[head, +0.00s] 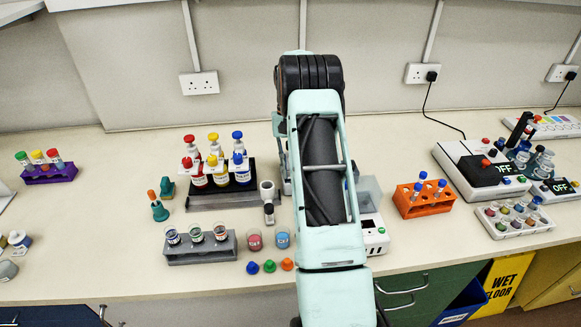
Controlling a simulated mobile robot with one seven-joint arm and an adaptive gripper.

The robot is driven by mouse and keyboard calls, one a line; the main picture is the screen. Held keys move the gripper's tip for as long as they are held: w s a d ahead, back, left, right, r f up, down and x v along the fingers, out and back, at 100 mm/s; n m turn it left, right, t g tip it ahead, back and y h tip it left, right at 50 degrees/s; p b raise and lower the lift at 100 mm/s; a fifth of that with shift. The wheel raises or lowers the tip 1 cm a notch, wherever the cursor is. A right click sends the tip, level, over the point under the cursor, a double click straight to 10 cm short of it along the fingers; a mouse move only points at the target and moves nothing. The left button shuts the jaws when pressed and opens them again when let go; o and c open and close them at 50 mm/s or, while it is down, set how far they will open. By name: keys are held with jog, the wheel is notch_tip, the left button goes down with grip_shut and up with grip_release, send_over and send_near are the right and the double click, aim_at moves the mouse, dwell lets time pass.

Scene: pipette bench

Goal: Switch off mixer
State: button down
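No device is labelled as the mixer clearly enough for me to tell which it is. At the right of the bench, a white device (452,160) has a dark display reading OFF, with red and green buttons. Beside it, a smaller white device (540,190) also has a dark display reading OFF. Dark and clear vessels stand at the back of this smaller one. My arm rises through the middle of the picture and hides part of the bench. My gripper is not in view.
An orange rack (411,203) with blue-capped tubes and a white tray (497,228) of coloured caps stand before the devices. A white device (375,237) is partly behind my arm. Bottles in a dark rack (240,196) and a grey rack (185,254) stand left.

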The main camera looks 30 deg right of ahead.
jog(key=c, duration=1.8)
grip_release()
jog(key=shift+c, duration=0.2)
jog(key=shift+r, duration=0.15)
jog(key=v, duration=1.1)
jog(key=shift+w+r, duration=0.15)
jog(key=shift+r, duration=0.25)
